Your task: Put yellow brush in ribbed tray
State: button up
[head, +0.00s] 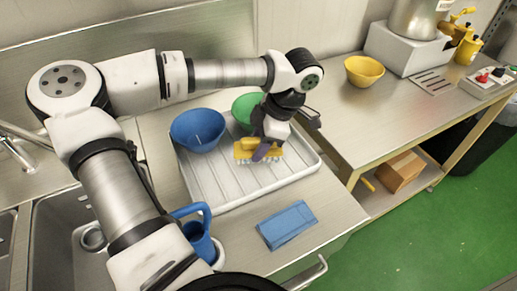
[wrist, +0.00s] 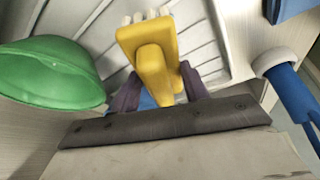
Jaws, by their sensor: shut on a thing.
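The yellow brush (head: 243,151) has a yellow back and handle and white bristles pointing down. My gripper (head: 264,151) is shut on its handle. In the wrist view the brush (wrist: 150,52) stands out between the two dark fingers of my gripper (wrist: 154,95). The white ribbed tray (head: 215,187) lies on the steel counter, and its ribs also show in the wrist view (wrist: 198,35). The brush is over the right-middle part of the tray, with its bristles close to the tray floor. I cannot tell whether they touch it.
A blue bowl (head: 198,131) and a green bowl (head: 246,108) are at the tray's back. A sink (head: 62,225) is at left. The tray's front part is clear.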

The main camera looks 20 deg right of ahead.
jog(key=shift+f+p, duration=0.3)
jog(key=shift+f, duration=1.4)
jog(key=shift+f, duration=0.15)
jog(key=o, duration=1.1)
jog(key=b+v, duration=0.3)
jog(key=v, duration=0.9)
jog(key=shift+a+r+b, duration=0.1)
jog(key=shift+r+b, duration=0.15)
jog(key=shift+b, duration=0.05)
